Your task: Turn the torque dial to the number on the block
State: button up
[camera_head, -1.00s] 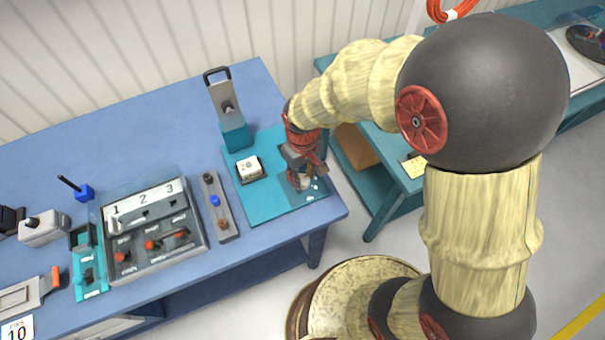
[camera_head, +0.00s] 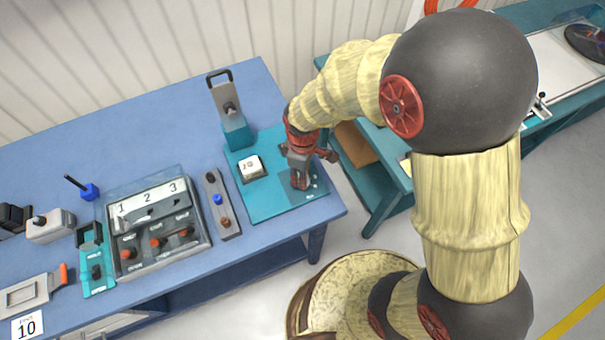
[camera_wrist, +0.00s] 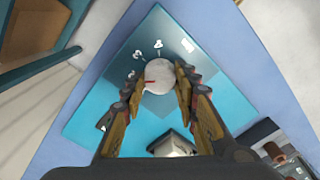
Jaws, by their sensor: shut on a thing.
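The torque dial (camera_wrist: 159,75) is a round pale grey knob with a short red mark, which lies on its left side in the wrist view. Small white numerals stand around its upper left rim; some look like 3 and 4, but they are small. My gripper (camera_wrist: 160,82) is shut on the dial, one finger on each side; in the head view my gripper (camera_head: 301,183) hides most of it. The white number block (camera_head: 250,167) sits on the teal board (camera_head: 262,207) left of my gripper. Its top figure is too small to read surely.
An upright teal and grey stand (camera_head: 231,115) rises behind the block. Left of the board are a narrow grey button strip (camera_head: 222,207) and a grey panel numbered 1 to 3 (camera_head: 157,225). The blue table's (camera_head: 328,208) right edge is close to my gripper.

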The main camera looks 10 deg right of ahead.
dwell(0.3)
jog(key=o, duration=1.1)
jog(key=shift+o, duration=0.3)
notch_tip(320, 180, up, 12)
jog(key=s+d+r+m+t+b, duration=0.2)
jog(key=s+d+r+m+t, duration=0.3)
jog(key=s+d+r+m, duration=0.7)
notch_tip(320, 180, up, 2)
jog(key=shift+s+t+b, duration=0.25)
jog(key=shift+t+b, duration=0.05)
jog(key=shift+b, duration=0.1)
